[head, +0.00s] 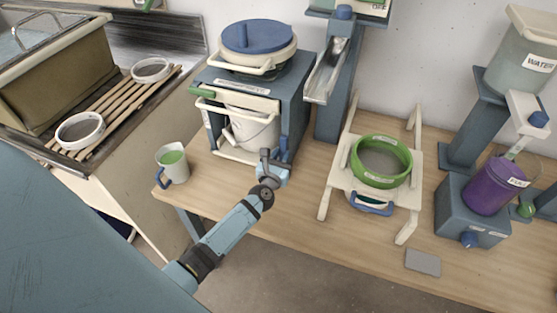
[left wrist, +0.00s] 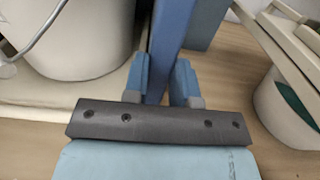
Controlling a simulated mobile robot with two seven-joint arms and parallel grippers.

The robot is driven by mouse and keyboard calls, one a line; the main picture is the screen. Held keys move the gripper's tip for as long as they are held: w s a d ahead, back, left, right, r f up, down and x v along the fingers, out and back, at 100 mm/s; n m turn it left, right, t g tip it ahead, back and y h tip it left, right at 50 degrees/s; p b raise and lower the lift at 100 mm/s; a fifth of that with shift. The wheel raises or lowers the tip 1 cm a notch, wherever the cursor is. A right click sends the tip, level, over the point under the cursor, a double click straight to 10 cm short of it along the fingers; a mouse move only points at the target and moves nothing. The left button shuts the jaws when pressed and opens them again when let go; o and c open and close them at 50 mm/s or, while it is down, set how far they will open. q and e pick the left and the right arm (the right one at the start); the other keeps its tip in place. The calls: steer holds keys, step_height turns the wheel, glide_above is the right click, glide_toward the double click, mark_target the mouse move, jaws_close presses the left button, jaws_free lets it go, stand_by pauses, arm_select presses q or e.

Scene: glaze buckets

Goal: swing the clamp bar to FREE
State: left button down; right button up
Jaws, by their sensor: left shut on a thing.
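A blue stand (head: 296,90) holds a white bucket (head: 258,133) in its lower bay. A pale bar (head: 222,107) crosses the bay's front and appears to be the clamp bar; its FREE mark is not readable. My left gripper (head: 274,157) is at the bay's front right corner, shut on a blue upright piece (head: 284,147), which appears to be the bar's handle. In the left wrist view the blue piece (left wrist: 168,45) stands between the two fingertips (left wrist: 165,85), with the white bucket (left wrist: 75,35) to the left. My right gripper is out of view.
A blue-lidded pot (head: 257,38) tops the stand. A jug (head: 172,165) stands left of it on the wooden table. A green-rimmed sieve (head: 381,140) on a pale frame stands to the right. A grey slab (head: 423,262) lies near the front edge.

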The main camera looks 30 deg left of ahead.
arm_select(q)
steer(key=shift+d+n, duration=0.1)
steer(key=shift+n, duration=0.2)
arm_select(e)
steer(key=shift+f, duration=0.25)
arm_select(q)
steer(key=c, duration=0.9)
jaws_free()
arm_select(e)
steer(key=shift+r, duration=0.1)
arm_select(q)
steer(key=b+v, duration=0.2)
steer(key=v, duration=1.1)
steer(key=shift+s, duration=0.4)
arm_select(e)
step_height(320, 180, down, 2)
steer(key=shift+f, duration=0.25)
arm_select(q)
steer(key=shift+d, duration=0.1)
